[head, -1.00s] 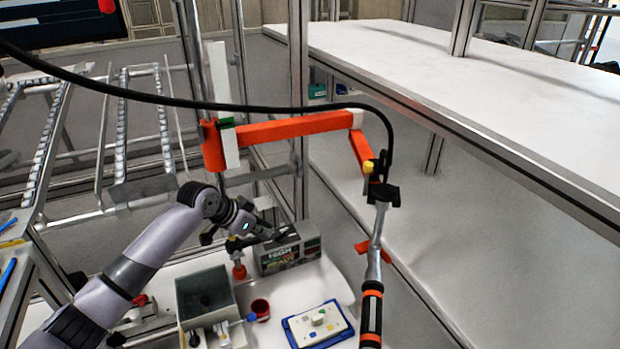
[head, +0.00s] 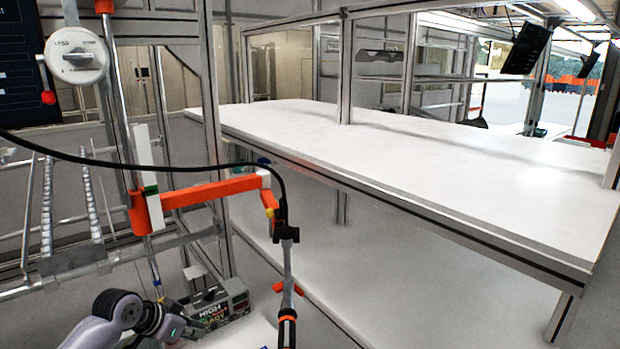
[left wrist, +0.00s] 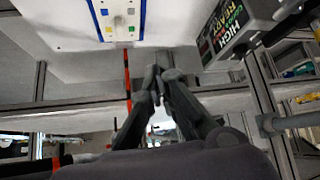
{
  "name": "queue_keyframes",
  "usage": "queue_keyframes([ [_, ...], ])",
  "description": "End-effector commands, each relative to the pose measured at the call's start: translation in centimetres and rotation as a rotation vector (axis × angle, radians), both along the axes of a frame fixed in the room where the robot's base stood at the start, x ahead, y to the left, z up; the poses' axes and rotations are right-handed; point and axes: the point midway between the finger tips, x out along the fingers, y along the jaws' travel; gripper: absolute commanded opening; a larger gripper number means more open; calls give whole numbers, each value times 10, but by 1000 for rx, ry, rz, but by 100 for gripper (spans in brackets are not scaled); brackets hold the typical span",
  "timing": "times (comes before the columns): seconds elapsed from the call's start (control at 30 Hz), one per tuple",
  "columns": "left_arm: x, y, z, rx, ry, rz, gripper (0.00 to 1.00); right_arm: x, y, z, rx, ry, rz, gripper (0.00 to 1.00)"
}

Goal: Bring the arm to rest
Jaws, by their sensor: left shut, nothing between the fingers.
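My left arm comes in at the bottom left of the head view. Its gripper (head: 194,326) is low in the picture, in front of the grey box with "HIGH" lettering. In the left wrist view the dark fingers of my left gripper (left wrist: 158,73) come together at their tips, with nothing held between them. Whether the gripper touches the box cannot be told from the head view. My right gripper is not in view.
The grey lettered box (head: 218,306) stands near my left gripper; a blue-edged panel (left wrist: 120,30) shows in the wrist view. An orange jointed arm (head: 212,191) carries a hanging tool (head: 287,285). A long white shelf table (head: 430,185) fills the right; its top is clear.

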Motion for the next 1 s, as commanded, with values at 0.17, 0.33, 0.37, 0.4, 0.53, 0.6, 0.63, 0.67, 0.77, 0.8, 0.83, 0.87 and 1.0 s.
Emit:
queue_keyframes([
  [0.17,-19,-18,-20,10,25,-21,0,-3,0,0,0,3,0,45],
  [0.33,-43,-37,-43,23,52,-41,0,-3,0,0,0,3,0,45],
  [0.37,-49,-42,-47,24,58,-45,0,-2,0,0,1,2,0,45],
  [0.4,-58,-48,-54,28,66,-48,0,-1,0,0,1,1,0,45],
  [0.53,-91,-68,-76,40,95,-58,0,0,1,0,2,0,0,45],
  [0.6,-113,-79,-87,45,112,-57,0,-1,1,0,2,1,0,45],
  [0.63,-124,-84,-92,47,119,-55,0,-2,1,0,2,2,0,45],
  [0.67,-136,-88,-97,50,126,-51,0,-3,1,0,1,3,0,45],
  [0.77,-183,-102,-112,56,160,-19,0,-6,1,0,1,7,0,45],
  [0.8,-203,-106,-115,60,174,5,0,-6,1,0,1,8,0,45],
  [0.83,-218,-107,-117,63,183,25,0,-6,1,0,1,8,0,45],
  [0.87,-230,-107,-118,68,192,46,0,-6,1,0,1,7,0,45],
  [1.0,-276,-101,-118,86,227,138,0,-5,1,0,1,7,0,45],
])
